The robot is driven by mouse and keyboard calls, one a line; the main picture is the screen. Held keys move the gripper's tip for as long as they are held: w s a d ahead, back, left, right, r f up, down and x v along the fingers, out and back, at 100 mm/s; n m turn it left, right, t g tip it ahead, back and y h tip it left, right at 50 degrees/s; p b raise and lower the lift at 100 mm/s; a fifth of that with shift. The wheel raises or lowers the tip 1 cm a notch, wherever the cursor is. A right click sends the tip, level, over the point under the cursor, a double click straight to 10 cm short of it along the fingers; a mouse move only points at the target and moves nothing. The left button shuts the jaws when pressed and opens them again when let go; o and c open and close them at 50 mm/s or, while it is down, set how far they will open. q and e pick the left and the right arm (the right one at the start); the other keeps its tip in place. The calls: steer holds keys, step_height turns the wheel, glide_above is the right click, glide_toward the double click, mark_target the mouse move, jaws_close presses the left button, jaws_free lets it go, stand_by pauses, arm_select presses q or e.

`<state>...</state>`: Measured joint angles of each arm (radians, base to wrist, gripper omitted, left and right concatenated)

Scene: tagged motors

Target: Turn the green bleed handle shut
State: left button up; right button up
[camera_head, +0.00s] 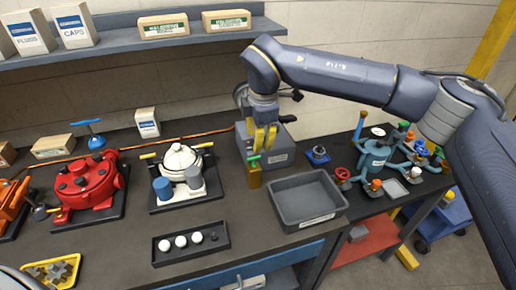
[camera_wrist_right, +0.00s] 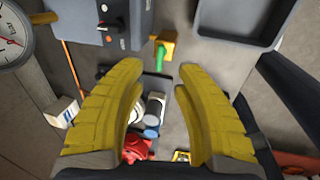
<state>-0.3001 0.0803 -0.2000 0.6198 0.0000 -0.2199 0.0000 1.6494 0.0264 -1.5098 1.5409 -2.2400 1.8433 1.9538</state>
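The green bleed handle (camera_head: 254,160) sits on top of a small brass-yellow valve block (camera_head: 254,178) on the dark bench, just left of the grey bin. In the right wrist view the green handle (camera_wrist_right: 160,56) shows beyond and between the fingertips, with the yellow block (camera_wrist_right: 169,42) beside it. My right gripper (camera_head: 264,138) points down above the handle. Its yellow fingers are open and empty in the wrist view (camera_wrist_right: 160,72). I see no contact with the handle.
A grey control box (camera_head: 279,154) stands close behind the valve. An empty grey bin (camera_head: 342,209) is to its right. A white motor (camera_head: 180,157) and a red motor (camera_head: 82,184) stand to the left. A black tray with white balls (camera_head: 162,259) lies in front. Open bench lies between tray and valve.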

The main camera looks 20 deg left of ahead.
steer(key=shift+s+d+r, duration=0.1)
steer(key=shift+s+r, duration=0.05)
steer(key=shift+r, duration=0.6)
steer(key=shift+s+d+r, duration=0.1)
steer(key=shift+r, duration=0.65)
steer(key=shift+a, duration=0.1)
